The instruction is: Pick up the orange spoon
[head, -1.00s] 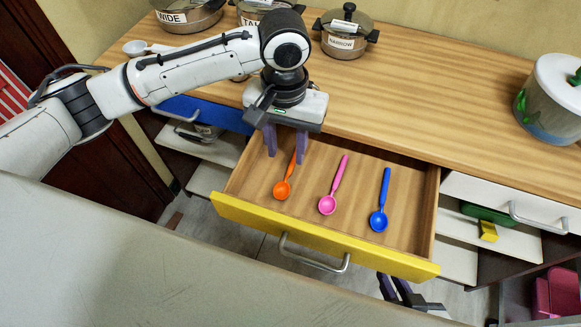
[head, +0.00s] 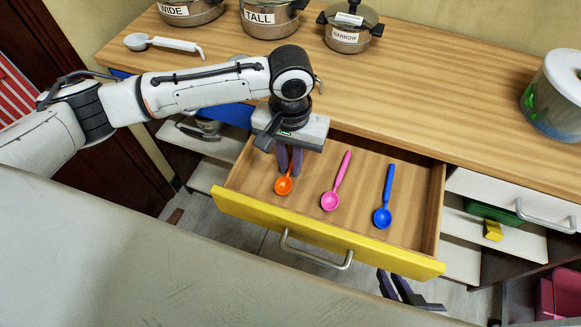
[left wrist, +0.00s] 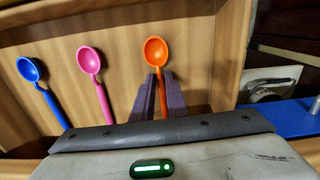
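The orange spoon (head: 284,185) lies at the left of the open yellow-fronted drawer (head: 320,236). Its bowl points toward the drawer front. My left gripper (head: 289,172) reaches down into the drawer and is shut on the spoon's handle. The left wrist view shows the orange bowl (left wrist: 156,51) just beyond the fingertips (left wrist: 160,76), with the handle between the fingers. The head view hides most of the handle. My right gripper (head: 387,273) is below the drawer front at the lower right, open and empty.
A pink spoon (head: 331,201) and a blue spoon (head: 383,217) lie to the right in the drawer.

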